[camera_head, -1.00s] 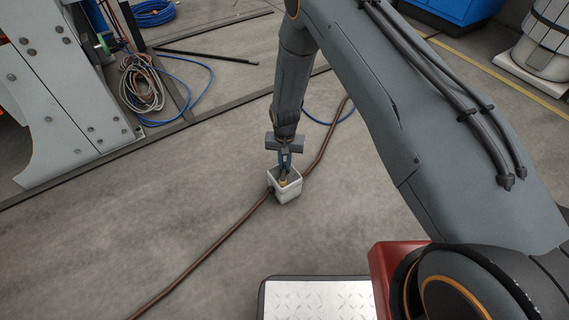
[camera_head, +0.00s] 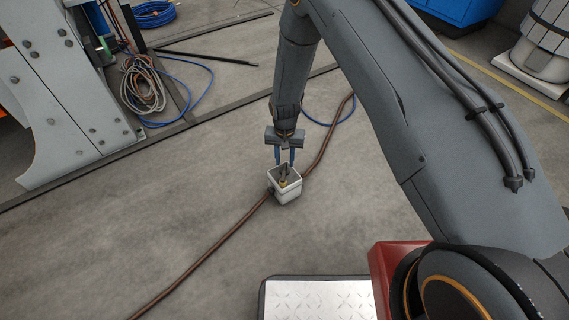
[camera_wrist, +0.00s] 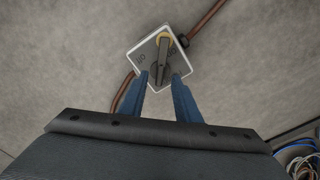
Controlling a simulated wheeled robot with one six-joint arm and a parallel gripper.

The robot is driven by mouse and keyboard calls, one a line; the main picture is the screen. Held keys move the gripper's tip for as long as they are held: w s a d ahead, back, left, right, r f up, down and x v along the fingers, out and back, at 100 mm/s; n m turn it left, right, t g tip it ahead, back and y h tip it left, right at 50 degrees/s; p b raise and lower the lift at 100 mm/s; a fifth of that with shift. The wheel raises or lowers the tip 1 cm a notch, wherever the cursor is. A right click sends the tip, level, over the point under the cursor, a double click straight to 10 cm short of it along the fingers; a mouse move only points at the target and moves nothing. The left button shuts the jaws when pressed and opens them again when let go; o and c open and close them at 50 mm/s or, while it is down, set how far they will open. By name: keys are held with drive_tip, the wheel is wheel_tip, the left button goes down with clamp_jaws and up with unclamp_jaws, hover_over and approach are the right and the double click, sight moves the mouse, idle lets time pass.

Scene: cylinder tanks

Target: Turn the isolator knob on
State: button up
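The isolator is a small white box (camera_head: 287,195) on the floor, with a raised rim. It also shows in the wrist view (camera_wrist: 143,53). Its knob (camera_head: 283,181) has a dark handle with a yellow end. In the wrist view the knob (camera_wrist: 163,60) points roughly up the picture, its yellow end near the box's top corner; small markings beside it are too blurred to read. My gripper (camera_head: 285,163) is open and empty just above the box, its blue fingers apart. In the wrist view the fingertips (camera_wrist: 160,76) lie either side of the knob's lower end.
A brown cable (camera_head: 215,249) runs across the floor through the box. A blue hose (camera_head: 323,122) lies behind it. A grey bolted structure (camera_head: 65,100) and coiled cables (camera_head: 143,88) stand at left. The floor around the box is otherwise clear.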

sight(285, 168)
drive_tip(key=shift+s+r+p, duration=0.1)
drive_tip(key=shift+r+p, duration=0.35)
drive_tip(key=shift+r, duration=1.55)
